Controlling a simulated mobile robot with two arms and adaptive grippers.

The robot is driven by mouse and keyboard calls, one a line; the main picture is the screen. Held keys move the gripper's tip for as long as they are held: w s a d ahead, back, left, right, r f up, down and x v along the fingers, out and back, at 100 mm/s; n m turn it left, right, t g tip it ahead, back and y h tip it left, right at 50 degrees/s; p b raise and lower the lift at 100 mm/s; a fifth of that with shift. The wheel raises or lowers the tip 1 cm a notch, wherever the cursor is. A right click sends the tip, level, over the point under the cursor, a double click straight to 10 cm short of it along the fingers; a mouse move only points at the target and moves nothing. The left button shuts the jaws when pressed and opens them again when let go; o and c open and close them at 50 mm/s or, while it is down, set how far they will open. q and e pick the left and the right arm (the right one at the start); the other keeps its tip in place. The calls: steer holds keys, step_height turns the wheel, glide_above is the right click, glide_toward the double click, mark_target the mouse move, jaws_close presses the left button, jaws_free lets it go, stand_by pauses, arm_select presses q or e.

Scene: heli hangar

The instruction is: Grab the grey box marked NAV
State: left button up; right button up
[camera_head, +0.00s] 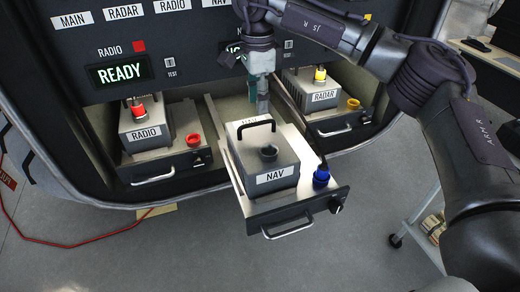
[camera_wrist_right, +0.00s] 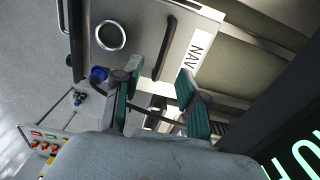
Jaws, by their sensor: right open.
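The grey NAV box (camera_head: 268,165) sits on the pulled-out middle tray (camera_head: 285,214). It has a black bar handle on top, a dark round socket and a white NAV label on its front. In the right wrist view the box (camera_wrist_right: 140,38) shows from above, with its black handle (camera_wrist_right: 165,48) and another NAV label. My right gripper (camera_head: 262,103) is above and just behind the handle, pointing down. In the wrist view its two green-padded fingers (camera_wrist_right: 160,72) are apart with nothing held between them; the handle lies just beyond the tips. My left gripper is not in view.
A blue plug (camera_head: 321,175) on a dark cable stands at the tray's right. The RADIO box (camera_head: 146,124) is to the left and the RADAR box (camera_head: 317,88) to the right. The panel (camera_head: 195,40) overhangs behind. Floor in front is clear.

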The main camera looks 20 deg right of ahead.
mark_target(257, 124)
steer(key=shift+f, duration=0.7)
steer(key=shift+w+f, duration=0.2)
steer(key=shift+f, duration=0.15)
step_height(257, 124, down, 2)
steer(key=shift+s+a+f+p, duration=0.1)
steer(key=shift+p, duration=1)
step_height(257, 124, down, 2)
steer(key=shift+f+p, duration=0.25)
steer(key=shift+p, duration=0.1)
steer(key=shift+f, duration=0.4)
jaws_close()
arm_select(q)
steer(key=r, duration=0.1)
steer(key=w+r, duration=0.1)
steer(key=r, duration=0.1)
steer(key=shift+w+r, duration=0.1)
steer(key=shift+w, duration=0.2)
